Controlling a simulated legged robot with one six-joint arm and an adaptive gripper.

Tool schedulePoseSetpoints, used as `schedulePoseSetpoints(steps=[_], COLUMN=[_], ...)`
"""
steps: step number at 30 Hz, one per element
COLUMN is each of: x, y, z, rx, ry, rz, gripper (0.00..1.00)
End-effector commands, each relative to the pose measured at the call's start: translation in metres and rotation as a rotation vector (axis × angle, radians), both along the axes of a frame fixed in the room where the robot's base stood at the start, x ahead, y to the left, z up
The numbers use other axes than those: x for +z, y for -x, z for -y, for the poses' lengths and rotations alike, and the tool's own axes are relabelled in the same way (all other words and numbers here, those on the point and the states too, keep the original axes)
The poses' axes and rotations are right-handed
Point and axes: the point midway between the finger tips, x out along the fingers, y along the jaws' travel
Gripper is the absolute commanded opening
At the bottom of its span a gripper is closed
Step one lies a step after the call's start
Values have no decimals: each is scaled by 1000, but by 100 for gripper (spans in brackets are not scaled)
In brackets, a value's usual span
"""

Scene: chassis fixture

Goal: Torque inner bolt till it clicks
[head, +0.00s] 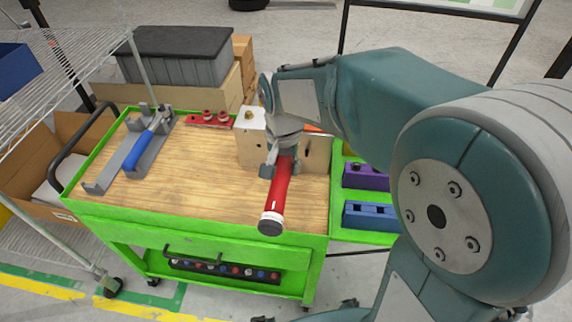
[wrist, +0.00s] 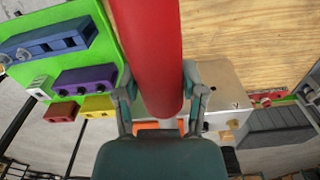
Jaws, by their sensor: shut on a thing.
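My gripper (head: 276,160) is shut on a red torque wrench (head: 280,188) at the right side of the green cart. In the wrist view its two fingers (wrist: 159,92) close on both sides of the red handle (wrist: 148,45).
A red rack (head: 209,119) with sockets stands behind. Purple (head: 364,176) and blue (head: 371,214) socket blocks sit on the right side shelf. The wooden top's front left (head: 190,190) is clear.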

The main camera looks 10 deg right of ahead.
Motion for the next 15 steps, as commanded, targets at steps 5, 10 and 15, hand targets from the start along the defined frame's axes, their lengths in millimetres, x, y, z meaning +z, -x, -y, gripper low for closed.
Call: schedulePoseSetpoints(steps=[5,10,15], x=[1,1,1], y=[-2,-3,-3], z=[-4,-5,-5], rx=[-21,-28,-27], ry=[0,0,0], rz=[3,4,4], gripper=[0,0,0])
